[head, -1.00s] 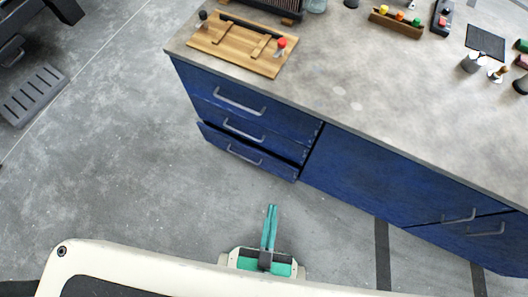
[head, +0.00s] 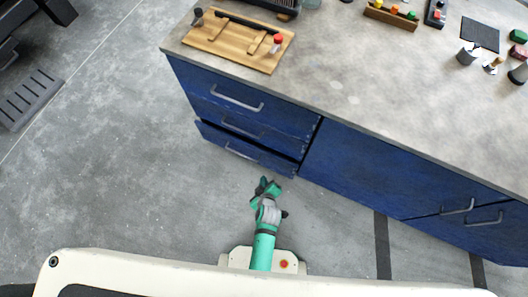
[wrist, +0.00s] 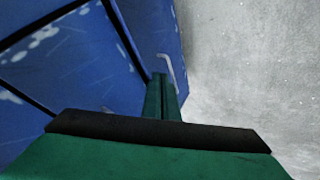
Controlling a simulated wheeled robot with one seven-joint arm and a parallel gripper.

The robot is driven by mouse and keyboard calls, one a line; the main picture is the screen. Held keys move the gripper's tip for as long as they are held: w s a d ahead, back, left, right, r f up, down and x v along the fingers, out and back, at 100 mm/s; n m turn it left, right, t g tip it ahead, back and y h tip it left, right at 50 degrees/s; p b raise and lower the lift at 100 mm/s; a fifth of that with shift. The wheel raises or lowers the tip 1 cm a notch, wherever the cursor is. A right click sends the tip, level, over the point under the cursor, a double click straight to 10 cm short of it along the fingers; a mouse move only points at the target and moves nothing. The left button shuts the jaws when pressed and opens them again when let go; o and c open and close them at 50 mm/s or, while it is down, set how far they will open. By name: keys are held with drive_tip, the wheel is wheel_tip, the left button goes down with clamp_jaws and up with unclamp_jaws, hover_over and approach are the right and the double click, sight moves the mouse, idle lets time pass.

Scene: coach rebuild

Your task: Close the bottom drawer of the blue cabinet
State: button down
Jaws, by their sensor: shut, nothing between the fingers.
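The blue cabinet (head: 370,178) stands under a grey worktop, with a stack of three drawers at its left end. The bottom drawer (head: 215,136) stands out a little from the drawers above, with a dark gap over its front. Its grey bar handle (head: 241,151) faces me. My gripper (head: 264,183) is just in front of the cabinet, near the drawer's right end. In the wrist view my green fingers (wrist: 162,92) are together and empty, pointing towards a blue front with a grey handle (wrist: 167,68). I cannot tell whether they touch it.
The worktop (head: 360,95) holds a wooden board (head: 235,43) and a rack with coloured pieces (head: 391,14). Cabinet doors with handles (head: 458,206) are closed at the right. The grey floor (head: 130,170) left of the cabinet is clear; a dark step (head: 29,98) lies farther left.

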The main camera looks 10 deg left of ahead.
drive_tip(key=w+f+n+g, duration=0.1)
drive_tip(key=w+f+n, duration=0.2)
drive_tip(key=w+f, duration=0.15)
approach(263, 155)
wheel_tip(263, 155, down, 4)
drive_tip(key=s+a, duration=0.1)
drive_tip(key=a, duration=0.1)
drive_tip(key=shift+w+d+y, duration=0.15)
drive_tip(key=shift+w+d, duration=0.1)
drive_tip(key=shift+w, duration=0.35)
drive_tip(key=shift+w+d+y, duration=0.1)
drive_tip(key=shift+w+d, duration=0.15)
drive_tip(key=shift+w, duration=0.35)
drive_tip(key=shift+w+d+y, duration=0.15)
drive_tip(key=shift+w+d, duration=0.1)
drive_tip(key=shift+w, duration=0.4)
